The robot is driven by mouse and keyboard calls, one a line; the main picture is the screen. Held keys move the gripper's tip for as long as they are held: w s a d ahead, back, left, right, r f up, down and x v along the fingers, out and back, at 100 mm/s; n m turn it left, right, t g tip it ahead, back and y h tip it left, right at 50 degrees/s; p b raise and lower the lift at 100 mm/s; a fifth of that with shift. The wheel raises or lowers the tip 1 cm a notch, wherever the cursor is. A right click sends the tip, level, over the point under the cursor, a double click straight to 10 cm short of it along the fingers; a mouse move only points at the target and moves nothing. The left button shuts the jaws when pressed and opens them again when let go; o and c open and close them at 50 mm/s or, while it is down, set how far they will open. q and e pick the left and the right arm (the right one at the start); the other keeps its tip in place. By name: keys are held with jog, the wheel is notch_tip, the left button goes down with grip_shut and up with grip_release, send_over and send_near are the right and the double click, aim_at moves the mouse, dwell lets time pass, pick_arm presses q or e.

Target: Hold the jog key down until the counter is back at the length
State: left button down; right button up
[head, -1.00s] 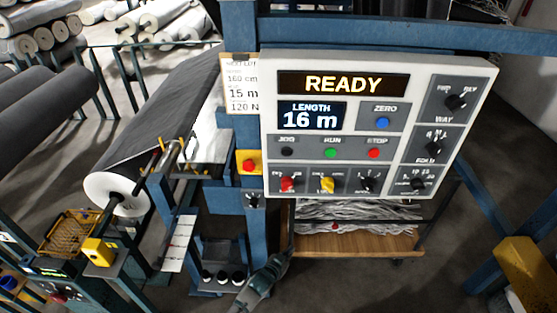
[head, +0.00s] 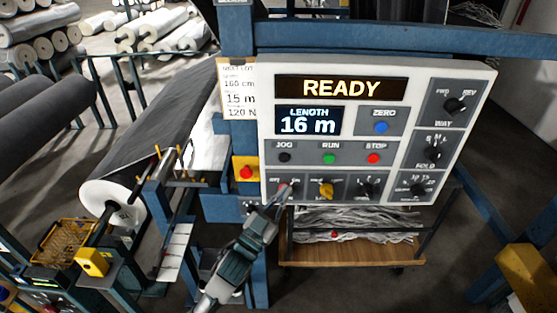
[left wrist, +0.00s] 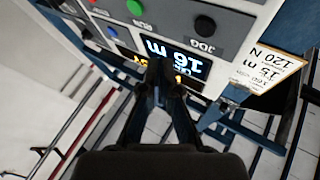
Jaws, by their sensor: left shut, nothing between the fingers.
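The white control panel (head: 480,75) shows READY on its upper display (head: 340,87). The length counter (head: 308,121) reads 16 m. The black jog key (head: 284,157) is at the left of the key row; it also shows in the left wrist view (left wrist: 205,25). The lot card (head: 238,88) left of the panel lists 15 m. Contact with the panel cannot be told. My right gripper is out of view.
The green run key (head: 329,158) and red stop key (head: 373,158) are right of the jog key. A red button on a yellow plate (head: 245,172) is close to the panel's left edge. A dark roll (head: 150,130) lies at left.

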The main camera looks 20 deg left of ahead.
aim_at(284, 158)
pick_arm(q)
jog(key=s+r, duration=0.2)
jog(key=shift+d+r+t+h, duration=0.1)
jog(key=shift+r+t+h, duration=0.2)
jog(key=shift+r+h, duration=0.1)
jog(key=shift+w, duration=0.1)
jog(key=shift+w+a+b, duration=0.2)
jog(key=shift+w+a, duration=0.25)
jog(key=shift+w, duration=0.95)
jog(key=shift+w+a+b, duration=0.2)
jog(key=shift+w+a, duration=0.2)
jog(key=shift+w, duration=1)
jog(key=shift+w+a+b, duration=0.2)
jog(key=shift+w+a, duration=0.25)
jog(key=shift+w, duration=0.95)
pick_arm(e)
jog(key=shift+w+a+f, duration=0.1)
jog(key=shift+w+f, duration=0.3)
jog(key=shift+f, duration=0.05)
